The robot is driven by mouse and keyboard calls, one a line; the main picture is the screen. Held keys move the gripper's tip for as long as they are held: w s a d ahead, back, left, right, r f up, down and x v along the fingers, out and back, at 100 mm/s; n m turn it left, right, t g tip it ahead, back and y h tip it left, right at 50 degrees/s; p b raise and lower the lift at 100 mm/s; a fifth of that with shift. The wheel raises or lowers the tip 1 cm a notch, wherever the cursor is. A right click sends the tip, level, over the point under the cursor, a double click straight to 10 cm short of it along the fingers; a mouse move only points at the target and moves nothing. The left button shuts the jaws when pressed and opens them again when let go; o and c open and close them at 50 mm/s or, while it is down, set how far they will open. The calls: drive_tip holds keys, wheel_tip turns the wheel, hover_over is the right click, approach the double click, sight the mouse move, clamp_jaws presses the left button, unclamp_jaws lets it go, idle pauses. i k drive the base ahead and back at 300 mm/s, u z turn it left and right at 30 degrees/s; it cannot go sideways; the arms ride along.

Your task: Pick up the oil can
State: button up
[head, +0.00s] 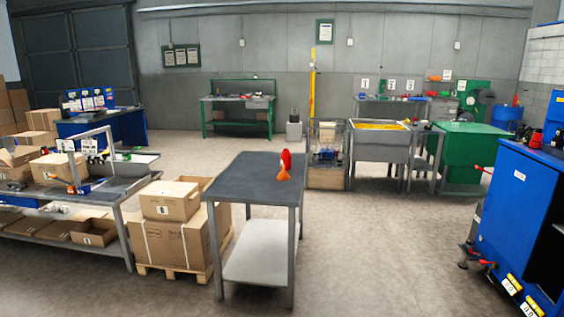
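A small bright red and orange item (286,160) stands at the right side of the dark-topped grey table (240,178) in the middle of the head view. Its upper part is red and rounded, and its lower part is orange and flared like a funnel. It may be the oil can, but it is too small to tell. My gripper is not in view, and nothing is seen touching the item.
Stacked cardboard boxes (170,200) on a pallet adjoin the table's left side. A grey packing bench (120,205) stands further left. A blue cabinet (515,215) stands at the right. Open floor (385,255) lies between table and cabinet.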

sight(287, 157)
drive_tip(key=z, duration=1.05)
drive_tip(key=i, duration=3.35)
